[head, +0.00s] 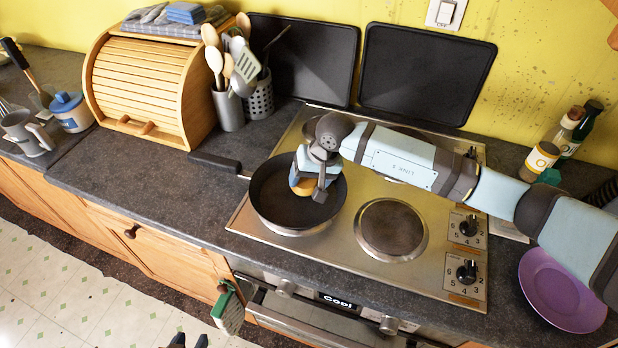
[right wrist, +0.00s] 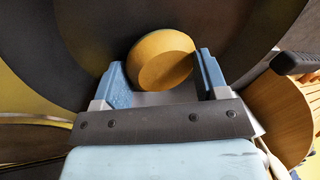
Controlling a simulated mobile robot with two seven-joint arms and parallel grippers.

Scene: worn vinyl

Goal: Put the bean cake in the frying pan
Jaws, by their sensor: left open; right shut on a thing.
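The bean cake (head: 305,190) is a small round yellow-brown piece inside the rim of the black frying pan (head: 268,215), which stands on the left front part of the hob. My right gripper (head: 309,186) reaches down over the pan and is shut on the cake. In the right wrist view the cake (right wrist: 162,62) lies between the two blue fingers, with the dark pan behind it. I cannot tell whether the cake touches the pan floor. Two dark tips at the bottom edge of the head view look like my left gripper (head: 189,341), open and empty.
The pan handle (head: 214,161) points left over the counter. A bare burner (head: 391,229) lies right of the pan. A purple plate (head: 562,290) is at the far right. A wooden bread box (head: 150,85) and utensil pots (head: 228,109) stand behind. The left front counter is clear.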

